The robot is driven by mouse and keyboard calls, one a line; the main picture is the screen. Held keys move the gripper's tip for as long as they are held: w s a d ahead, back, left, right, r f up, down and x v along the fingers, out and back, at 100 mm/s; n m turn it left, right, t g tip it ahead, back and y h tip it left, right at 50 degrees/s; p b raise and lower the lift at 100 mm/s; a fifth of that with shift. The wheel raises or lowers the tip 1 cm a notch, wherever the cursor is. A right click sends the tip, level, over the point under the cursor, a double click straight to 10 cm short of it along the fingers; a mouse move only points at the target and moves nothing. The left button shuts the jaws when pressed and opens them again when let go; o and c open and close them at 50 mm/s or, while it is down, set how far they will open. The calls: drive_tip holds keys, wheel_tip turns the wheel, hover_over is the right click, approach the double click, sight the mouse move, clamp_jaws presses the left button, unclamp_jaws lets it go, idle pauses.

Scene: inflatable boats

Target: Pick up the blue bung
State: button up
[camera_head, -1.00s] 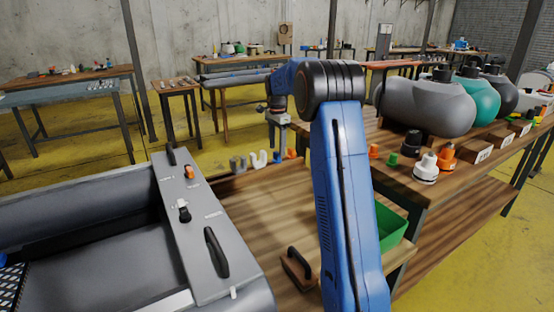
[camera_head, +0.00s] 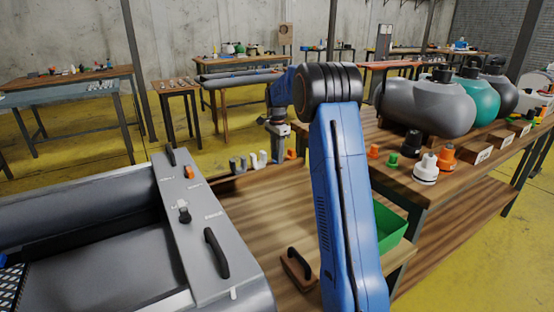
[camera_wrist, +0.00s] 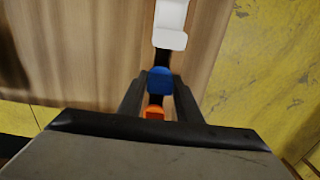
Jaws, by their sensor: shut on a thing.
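The blue bung (camera_wrist: 160,80) sits between the fingertips of my gripper (camera_wrist: 160,84) in the wrist view. The fingers are shut on it, low over the wooden bench top (camera_wrist: 95,60). In the head view my gripper (camera_head: 277,153) is down at the bench's far end, and it hides the bung there.
An orange bung (camera_wrist: 154,112) is close beside the blue one; it also shows in the head view (camera_head: 291,154). White fittings (camera_wrist: 171,22) stand on the other side. A grey boat (camera_head: 105,195) is at left, a green bin (camera_head: 392,232) at right. The near bench is mostly clear.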

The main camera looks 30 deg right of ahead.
wheel_tip(320, 180, up, 10)
drive_tip(key=shift+r, duration=0.1)
idle(0.5)
drive_tip(key=shift+s, duration=0.1)
